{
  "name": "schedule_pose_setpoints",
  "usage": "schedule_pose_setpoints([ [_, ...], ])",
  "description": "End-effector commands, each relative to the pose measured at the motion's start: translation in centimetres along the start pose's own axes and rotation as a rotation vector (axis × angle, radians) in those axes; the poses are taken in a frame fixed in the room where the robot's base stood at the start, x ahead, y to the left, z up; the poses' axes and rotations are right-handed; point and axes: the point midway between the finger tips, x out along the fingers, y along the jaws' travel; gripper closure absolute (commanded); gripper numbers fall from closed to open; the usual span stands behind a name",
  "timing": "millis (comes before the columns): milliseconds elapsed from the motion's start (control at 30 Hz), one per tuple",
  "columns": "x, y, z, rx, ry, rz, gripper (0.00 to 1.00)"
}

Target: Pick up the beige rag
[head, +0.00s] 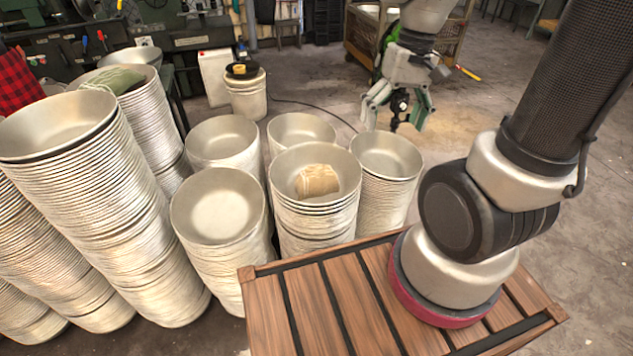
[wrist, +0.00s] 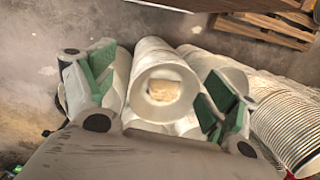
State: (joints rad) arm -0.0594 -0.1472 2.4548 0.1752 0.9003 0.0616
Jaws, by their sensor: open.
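The beige rag (head: 317,180) lies inside the top bowl of a stack of pale metal bowls (head: 318,217) near the middle of the head view. In the wrist view the rag (wrist: 164,91) shows inside the round bowl (wrist: 147,76), between my fingers in the picture. My gripper (head: 399,116) is open and empty, above and behind the bowl stacks in the head view. Its green-padded fingers (wrist: 157,92) are spread wide in the wrist view. The gripper is apart from the rag.
Several bowl stacks stand close around the rag's stack, with taller stacks (head: 90,190) at the left. A green cloth (head: 115,80) lies on one. A wooden slatted platform (head: 340,300) is in front. Open floor (head: 540,110) lies at the right.

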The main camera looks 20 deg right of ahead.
Motion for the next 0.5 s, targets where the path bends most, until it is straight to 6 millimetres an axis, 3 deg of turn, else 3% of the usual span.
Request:
schedule_pose_setpoints([
  [200, 9.2, -4.3, -5.0, 0.430, -0.126, -0.097, 0.14],
  [500, 20.6, -7.4, -11.2, 1.233, -0.138, -0.154, 0.14],
])
